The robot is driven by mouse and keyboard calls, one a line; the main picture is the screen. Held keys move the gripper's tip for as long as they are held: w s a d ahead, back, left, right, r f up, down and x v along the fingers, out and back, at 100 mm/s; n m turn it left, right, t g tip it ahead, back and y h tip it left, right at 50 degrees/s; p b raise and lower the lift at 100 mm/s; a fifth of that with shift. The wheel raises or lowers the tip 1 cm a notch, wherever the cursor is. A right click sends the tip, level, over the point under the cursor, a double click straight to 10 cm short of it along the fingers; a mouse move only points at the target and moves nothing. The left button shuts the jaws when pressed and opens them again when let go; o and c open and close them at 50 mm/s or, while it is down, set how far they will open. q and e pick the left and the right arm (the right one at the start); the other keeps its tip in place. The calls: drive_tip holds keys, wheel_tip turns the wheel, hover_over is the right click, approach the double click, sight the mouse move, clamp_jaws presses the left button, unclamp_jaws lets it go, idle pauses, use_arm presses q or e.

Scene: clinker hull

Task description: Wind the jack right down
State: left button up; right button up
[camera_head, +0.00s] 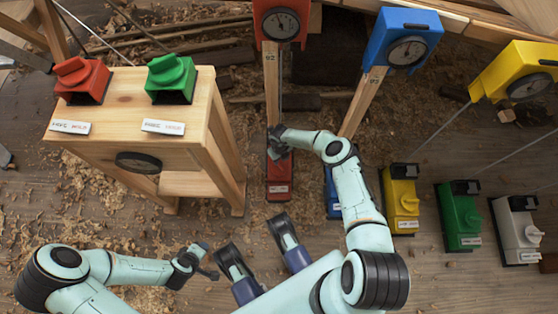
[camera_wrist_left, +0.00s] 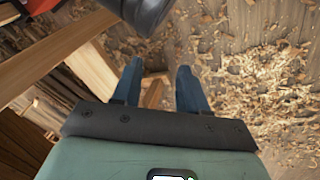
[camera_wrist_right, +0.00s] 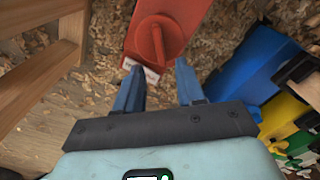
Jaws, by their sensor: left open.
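A red floor box (camera_head: 279,190) stands below a red dial unit (camera_head: 281,24). My right gripper (camera_head: 279,148) is over the box's far end. In the right wrist view the red box (camera_wrist_right: 178,18) has a round red knob (camera_wrist_right: 160,38) with a raised grip bar. The right fingers (camera_wrist_right: 158,85) are apart and empty, on the near side of the knob; contact cannot be told. My left gripper (camera_head: 200,262) is low beside the wooden bench. Its fingers (camera_wrist_left: 160,85) are spread with nothing between them. No label readable here tells which unit is the jack.
The wooden bench (camera_head: 205,90) at left carries a red knob box (camera_head: 82,80) and a green knob box (camera_head: 170,80). Blue (camera_head: 333,195), yellow (camera_head: 401,205), green (camera_head: 460,220) and white (camera_head: 517,235) floor boxes stand to the right. Blue and yellow dial units stand behind.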

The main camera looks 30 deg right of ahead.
sight(280, 165)
wheel_tip(280, 165, down, 7)
drive_tip(key=b, duration=0.2)
drive_tip(key=shift+b, duration=0.35)
drive_tip(key=shift+w+f, duration=0.1)
drive_tip(key=shift+f, duration=0.25)
use_arm(q)
drive_tip(key=s+a+f+g, duration=0.1)
drive_tip(key=s+f+g, duration=0.1)
drive_tip(key=s+f, duration=0.4)
drive_tip(key=shift+s+g, duration=0.4)
drive_tip(key=shift+s, duration=0.2)
use_arm(e)
clamp_jaws()
